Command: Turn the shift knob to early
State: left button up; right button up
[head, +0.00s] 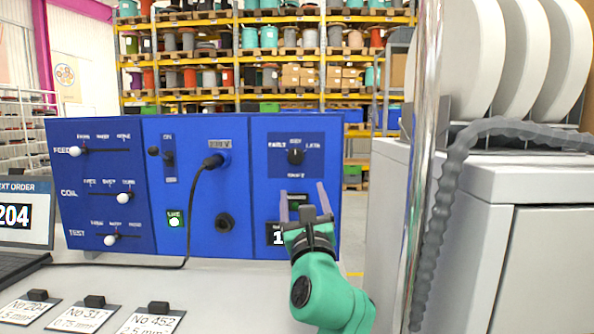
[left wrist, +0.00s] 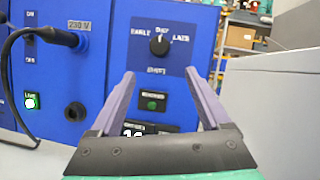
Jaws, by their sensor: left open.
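The shift knob (head: 295,156) is a small black dial on the right part of the blue panel (head: 245,215). The labels EARLY, DAY and LATE sit around it from left to right. In the left wrist view the knob (left wrist: 159,45) shows at upper middle, its light mark pointing up towards DAY. My left gripper (head: 303,190) is open and empty, in front of the panel below the knob. In the left wrist view its two purple fingers (left wrist: 160,84) stand apart below the knob, with a small green button (left wrist: 152,103) between them. My right gripper is not in view.
A black cable (head: 196,195) is plugged into the socket left of the knob. White-knobbed sliders (head: 122,197) fill the panel's left part. A grey-white cabinet (head: 490,250) and a shiny pole (head: 425,150) stand at right. Labelled cards (head: 90,315) lie on the table.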

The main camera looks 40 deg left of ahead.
aim_at(296, 160)
pick_arm(q)
jog(key=p+x, duration=0.3)
jog(key=x, duration=0.9)
jog(key=shift+a+r+p, duration=0.1)
jog(key=shift+r+p, duration=0.2)
jog(key=shift+w+a, duration=0.35)
jog(key=shift+s+d, duration=0.1)
grip_shut()
